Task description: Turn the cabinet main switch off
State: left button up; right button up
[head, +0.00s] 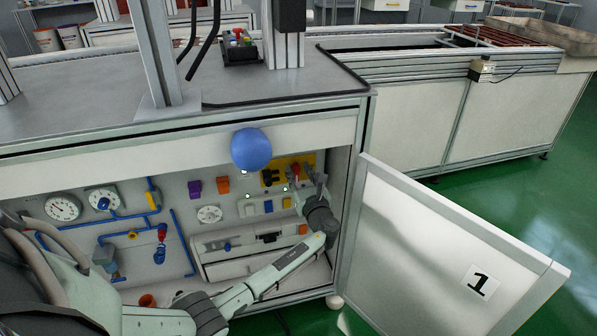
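The open cabinet (120,158) under the bench shows its inner panel. A yellow plate (308,158) sits at the panel's upper right, with a red switch handle (295,168) on it that looks like the main switch. My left gripper (304,172) is at this plate, its two fingers apart, close to the red handle. The fingers cover part of the plate and handle, so contact and the handle's exact angle cannot be told. My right gripper is not in view.
The cabinet door (430,250), marked 1, stands open at the right. A blue ball (252,149) shows before the cabinet's top edge. Gauges (63,207), blue pipes (180,243) and a dial (209,214) fill the panel left of the gripper. Green floor (520,205) lies clear beyond.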

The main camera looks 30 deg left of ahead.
pick_arm(q)
jog(key=shift+w+a, duration=0.3)
jog(key=shift+a, duration=0.1)
jog(key=shift+c, duration=0.4)
grip_shut()
